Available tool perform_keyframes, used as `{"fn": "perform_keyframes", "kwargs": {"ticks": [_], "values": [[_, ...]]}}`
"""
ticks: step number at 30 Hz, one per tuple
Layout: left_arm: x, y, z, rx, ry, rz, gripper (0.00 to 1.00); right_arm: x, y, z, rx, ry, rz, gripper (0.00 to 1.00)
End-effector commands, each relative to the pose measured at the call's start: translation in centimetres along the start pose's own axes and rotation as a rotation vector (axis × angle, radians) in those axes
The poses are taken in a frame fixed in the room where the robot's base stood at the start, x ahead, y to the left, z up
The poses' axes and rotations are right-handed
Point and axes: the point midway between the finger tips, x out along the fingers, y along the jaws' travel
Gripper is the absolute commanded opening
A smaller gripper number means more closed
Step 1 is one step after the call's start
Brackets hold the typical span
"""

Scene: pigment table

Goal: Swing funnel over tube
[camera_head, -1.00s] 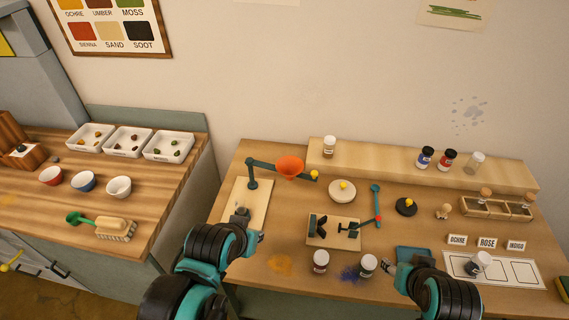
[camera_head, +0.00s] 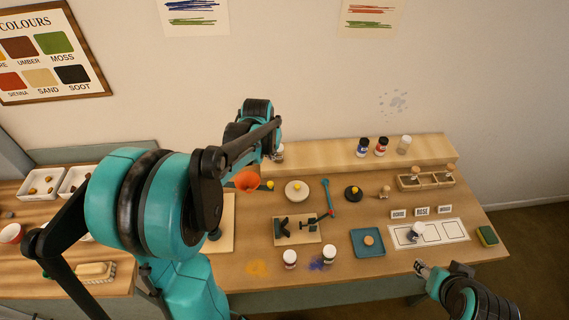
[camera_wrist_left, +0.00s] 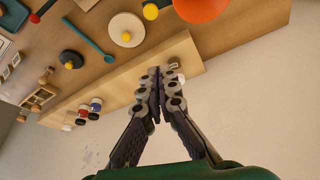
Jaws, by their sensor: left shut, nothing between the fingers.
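The orange funnel (camera_head: 246,181) is on its swing arm above the left part of the table, with a yellow knob (camera_head: 270,186) just right of it. My left arm hides most of the swing arm and post. The funnel also shows at the top edge of the left wrist view (camera_wrist_left: 200,8). My left gripper (camera_wrist_left: 160,76) is shut and empty, near the shelf and behind the funnel, not touching it. A wooden block with a dark clamp (camera_head: 297,228) stands right of the funnel; I cannot make out a tube there. My right gripper (camera_head: 421,269) is over the table's front edge, its fingers too small to judge.
A raised shelf (camera_head: 330,156) along the back carries several jars; one is partly hidden by my left gripper. A white disc (camera_head: 297,191), teal spoon (camera_head: 327,196), rack (camera_head: 425,180) and blue tray (camera_head: 367,243) stand right of the funnel. Two jars stand near the front.

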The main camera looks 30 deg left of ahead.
Motion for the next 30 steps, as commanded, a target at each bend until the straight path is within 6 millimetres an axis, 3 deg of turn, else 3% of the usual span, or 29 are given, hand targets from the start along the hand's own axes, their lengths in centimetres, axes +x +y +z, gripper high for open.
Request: {"fn": "perform_keyframes", "kwargs": {"ticks": [5,15,21,30], "values": [[2.7,0.0,0.1,0.0,0.0,0.0,0.0,0.5,0.0,0.4,0.0,0.0,0.0,0.46],[9.9,0.0,0.1,0.0,0.001,0.0,0.0,1.5,0.0,1.1,0.0,0.0,0.0,0.46],[9.3,0.0,2.9,0.0,0.001,0.0,0.0,1.4,0.0,1.0,0.0,0.0,0.0,0.46],[9.1,0.0,4.1,0.0,0.001,0.0,0.0,1.4,0.0,1.0,0.0,0.0,0.0,0.46]]}}
